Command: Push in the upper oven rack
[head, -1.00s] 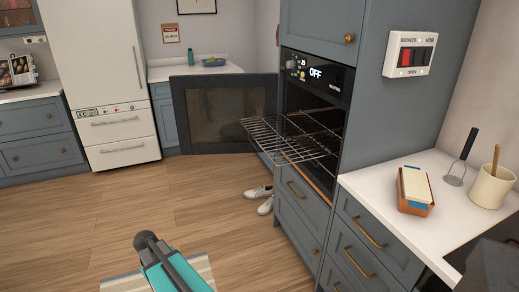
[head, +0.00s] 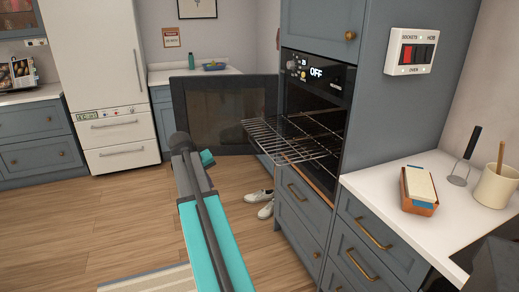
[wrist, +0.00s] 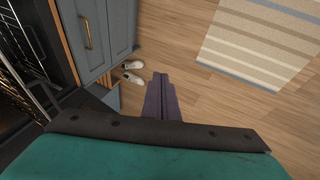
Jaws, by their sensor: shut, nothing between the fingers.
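The upper oven rack (head: 290,136) is a wire rack pulled well out of the open oven (head: 315,110), level and sticking out to the left. The oven door (head: 222,110) stands swung open at the far side, behind the rack. In the head view my teal arm rises left of the rack, apart from it in the picture; its fingers are hidden there. In the wrist view my gripper (wrist: 160,95) is shut and empty above the floor. Part of a wire rack (wrist: 20,75) shows at that view's left edge.
Drawers (head: 302,207) sit below the oven. White shoes (head: 262,200) lie on the floor beneath the rack. A striped rug (wrist: 262,38) lies on the wooden floor. The counter (head: 400,220) at right holds a sponge dish (head: 419,207) and a utensil pot (head: 494,187).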

